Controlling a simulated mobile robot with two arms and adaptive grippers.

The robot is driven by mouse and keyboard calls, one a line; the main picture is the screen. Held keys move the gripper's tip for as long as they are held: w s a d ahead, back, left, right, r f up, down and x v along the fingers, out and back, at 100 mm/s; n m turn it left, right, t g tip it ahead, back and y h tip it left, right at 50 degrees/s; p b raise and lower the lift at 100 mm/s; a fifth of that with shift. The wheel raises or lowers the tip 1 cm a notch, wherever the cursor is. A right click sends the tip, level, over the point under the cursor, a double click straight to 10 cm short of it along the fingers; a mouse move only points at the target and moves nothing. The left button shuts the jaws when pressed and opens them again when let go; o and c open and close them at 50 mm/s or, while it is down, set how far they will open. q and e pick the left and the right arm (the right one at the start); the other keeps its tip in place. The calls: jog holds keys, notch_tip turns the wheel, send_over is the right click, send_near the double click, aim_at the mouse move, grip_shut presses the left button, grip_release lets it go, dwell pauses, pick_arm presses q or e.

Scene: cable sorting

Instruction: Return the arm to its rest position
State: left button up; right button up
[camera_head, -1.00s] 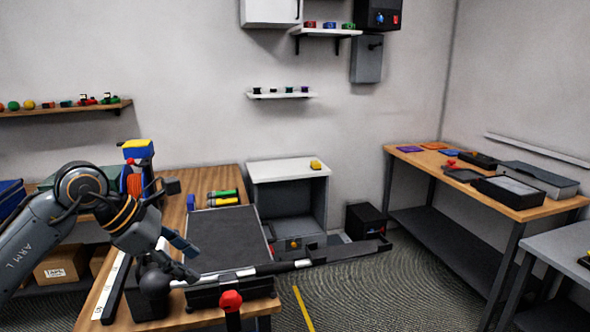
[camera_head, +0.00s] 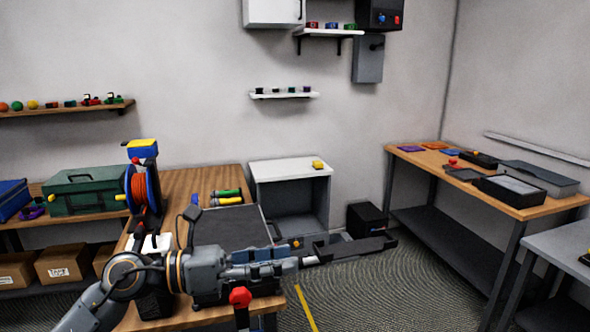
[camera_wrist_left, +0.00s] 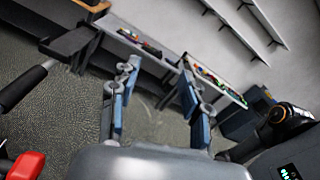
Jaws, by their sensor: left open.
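My left arm (camera_head: 128,277) comes in low from the left in the head view. It stretches right across the front of the wooden bench. My left gripper (camera_head: 286,260) points right over the bench's front right corner. In the left wrist view the left gripper (camera_wrist_left: 162,85) has its two blue-grey fingers well apart, with only floor and far furniture between them. It is open and empty. The arm hides part of the dark mat (camera_head: 228,226) and the bench front. No right gripper shows in the head view.
A red knob (camera_head: 240,297) on a dark post stands close below the left forearm. An orange cable reel (camera_head: 139,188) stands behind the arm. A long dark tray (camera_head: 350,248) lies just beyond the gripper. Patterned floor (camera_head: 400,290) is open to the right.

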pick_arm(q)
jog(key=w+a+n+t+y, duration=0.2)
jog(key=a+n+t+y, duration=0.15)
jog(key=n+t, duration=0.75)
jog(key=w+a+n+t+y, duration=0.1)
jog(key=a+n+t+y, duration=0.35)
jog(key=n, duration=0.95)
jog(key=s+a+f+n+g+y, duration=0.2)
jog(key=a+f+n+y, duration=0.3)
jog(key=f+n, duration=0.45)
jog(key=s+a+f+n+g+y, duration=0.3)
jog(key=a+f+n+y, duration=0.25)
jog(key=f, duration=0.65)
jog(key=s+d+f+n+g+h, duration=0.1)
jog(key=s+f+n+g, duration=0.2)
jog(key=s+f+g, duration=0.65)
jog(key=s+f+n+g, duration=0.25)
jog(key=s+f, duration=0.35)
jog(key=s, duration=0.8)
jog(key=s+f+x, duration=0.1)
jog(key=s+x, duration=0.2)
jog(key=x, duration=0.9)
jog(key=s+x, duration=0.2)
jog(key=x, duration=1)
jog(key=s+a+f+g, duration=0.1)
jog(key=s+a+f, duration=0.2)
jog(key=s+f, duration=1.4)
jog(key=shift+s+f, duration=0.4)
jog(key=shift+f, duration=0.25)
